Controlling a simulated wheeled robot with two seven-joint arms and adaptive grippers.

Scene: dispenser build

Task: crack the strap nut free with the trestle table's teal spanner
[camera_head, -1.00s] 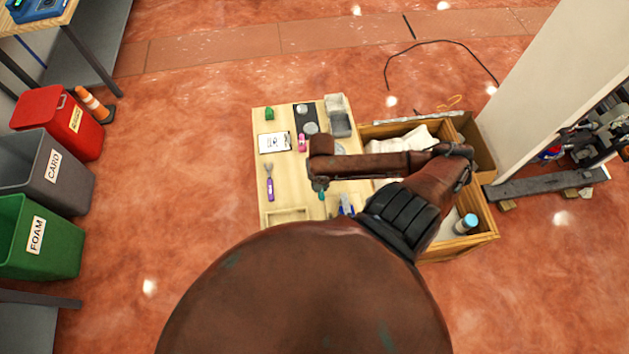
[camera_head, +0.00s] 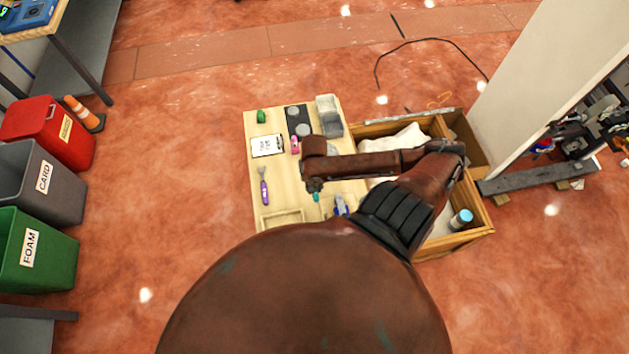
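A small teal piece (camera_head: 316,197) shows on the light wooden table (camera_head: 257,185), just below the end of my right arm. It may be part of the teal spanner, but most of it is hidden and I cannot tell. My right arm reaches over the table's right side, bent, with its gripper (camera_head: 313,186) end pointing down over the table. The gripper is small, dark and mostly hidden by the arm, so its fingers cannot be made out. I cannot make out a strap nut. My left gripper is out of view.
Bins stand at left; a white panel (camera_head: 550,80) and machinery (camera_head: 590,130) at right.

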